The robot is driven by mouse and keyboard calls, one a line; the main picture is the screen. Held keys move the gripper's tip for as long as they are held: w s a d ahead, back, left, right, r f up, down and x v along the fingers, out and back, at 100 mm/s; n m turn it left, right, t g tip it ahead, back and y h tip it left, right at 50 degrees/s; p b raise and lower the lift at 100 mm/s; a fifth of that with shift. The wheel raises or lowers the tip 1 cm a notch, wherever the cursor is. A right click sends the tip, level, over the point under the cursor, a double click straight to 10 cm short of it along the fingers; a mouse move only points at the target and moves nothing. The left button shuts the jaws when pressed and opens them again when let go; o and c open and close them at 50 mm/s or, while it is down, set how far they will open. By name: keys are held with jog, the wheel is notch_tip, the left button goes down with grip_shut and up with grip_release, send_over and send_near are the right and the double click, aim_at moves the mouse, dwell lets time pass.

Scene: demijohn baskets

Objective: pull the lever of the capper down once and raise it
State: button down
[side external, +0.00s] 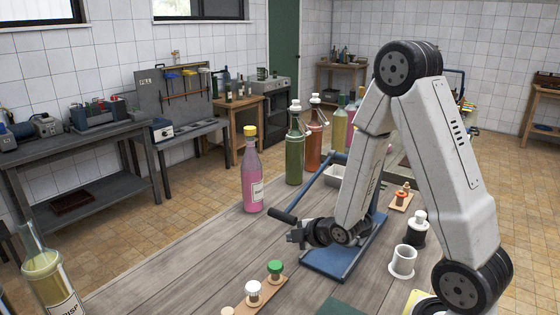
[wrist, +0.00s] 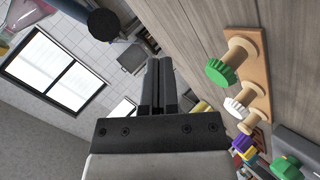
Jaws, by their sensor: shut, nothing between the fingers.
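The blue capper (side external: 330,266) stands on the wooden table, its column partly hidden behind my arm. Its blue lever (side external: 312,187) slopes down to the left and ends in a dark grip (side external: 283,215). My gripper (side external: 292,236) is shut and empty, just below the grip in the side view; I cannot tell whether they touch. In the wrist view my shut fingers (wrist: 168,85) point up the picture, and a dark round end (wrist: 103,21), apparently the lever's grip, shows up and left of them.
A pink bottle with a yellow cap (side external: 252,180) stands left of the capper, a green bottle (side external: 295,150) behind. A wooden strip with stoppers (side external: 253,293) lies in front. A white cup (side external: 402,262) stands to the right.

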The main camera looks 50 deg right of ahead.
jog(key=s+a+r+m+g+y, duration=0.2)
jog(key=s+a+r+m+g, duration=0.2)
jog(key=s+a+m+g, duration=0.55)
notch_tip(320, 180, up, 14)
jog(key=m+g+y, duration=0.1)
jog(key=m+y, duration=0.1)
send_over(283, 213)
jog(key=d, duration=0.4)
jog(key=shift+a+f, duration=0.1)
jog(key=shift+f, duration=0.15)
jog(key=x, duration=1.4)
jog(key=shift+s+a, duration=0.1)
jog(key=shift+s, duration=0.05)
